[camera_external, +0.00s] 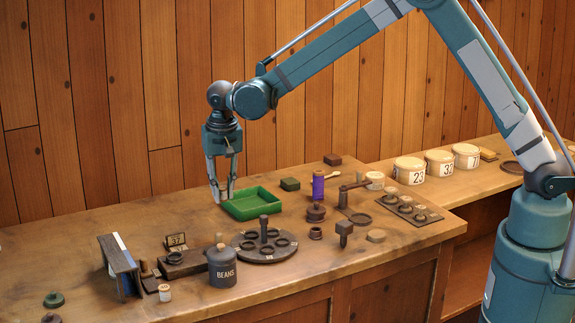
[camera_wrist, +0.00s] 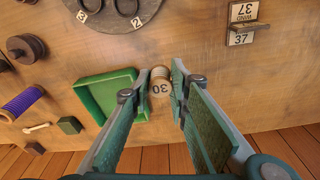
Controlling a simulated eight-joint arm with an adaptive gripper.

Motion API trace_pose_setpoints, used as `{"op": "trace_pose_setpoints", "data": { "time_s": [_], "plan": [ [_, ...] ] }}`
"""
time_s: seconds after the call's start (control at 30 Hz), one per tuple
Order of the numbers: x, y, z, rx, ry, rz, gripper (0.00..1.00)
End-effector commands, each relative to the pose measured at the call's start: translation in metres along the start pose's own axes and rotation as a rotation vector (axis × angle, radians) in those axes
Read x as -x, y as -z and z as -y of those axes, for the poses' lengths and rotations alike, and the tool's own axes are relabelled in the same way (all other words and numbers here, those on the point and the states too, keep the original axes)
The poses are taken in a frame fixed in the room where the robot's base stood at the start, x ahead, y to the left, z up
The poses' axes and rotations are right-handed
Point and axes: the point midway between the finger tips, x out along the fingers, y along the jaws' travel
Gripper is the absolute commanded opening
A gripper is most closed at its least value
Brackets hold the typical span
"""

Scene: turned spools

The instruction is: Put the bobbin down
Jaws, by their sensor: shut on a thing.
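A small pale wooden bobbin (camera_wrist: 160,82) marked 30 sits between my fingertips in the wrist view. Its numbered end faces the camera, the number upside down. My gripper (camera_wrist: 161,86) is shut on it, one finger on each side. In the external view my gripper (camera_external: 222,192) points down at the left corner of a green tray (camera_external: 265,207); the bobbin is hard to make out there. In the wrist view the tray (camera_wrist: 88,92) lies just left of the bobbin, looking empty. I cannot tell whether the bobbin touches the table.
A dark BEANS jar (camera_external: 222,268), a round dark stand (camera_external: 265,258) with rings, and a 37 sign (camera_external: 176,240) stand in front. A purple spool (camera_external: 318,187) and a dark rack (camera_external: 409,208) are to the right. The table left of the tray is mostly clear.

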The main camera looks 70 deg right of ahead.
Motion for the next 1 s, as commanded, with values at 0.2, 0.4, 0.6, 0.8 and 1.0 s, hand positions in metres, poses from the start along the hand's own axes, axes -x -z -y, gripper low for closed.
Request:
{"op": "trace_pose_setpoints", "data": {
  "time_s": [0.2,0.4,0.6,0.8,1.0],
  "plan": [
    [-0.005,0.056,-0.046,-0.005,-0.001,-0.001,0.12],
    [-0.009,0.096,-0.084,-0.004,-0.001,-0.002,0.12],
    [-0.011,0.119,-0.108,-0.002,-0.001,-0.003,0.12],
    [-0.012,0.126,-0.116,-0.001,-0.001,-0.004,0.12],
    [-0.012,0.126,-0.116,-0.001,-0.001,-0.004,0.12]
  ]
}}
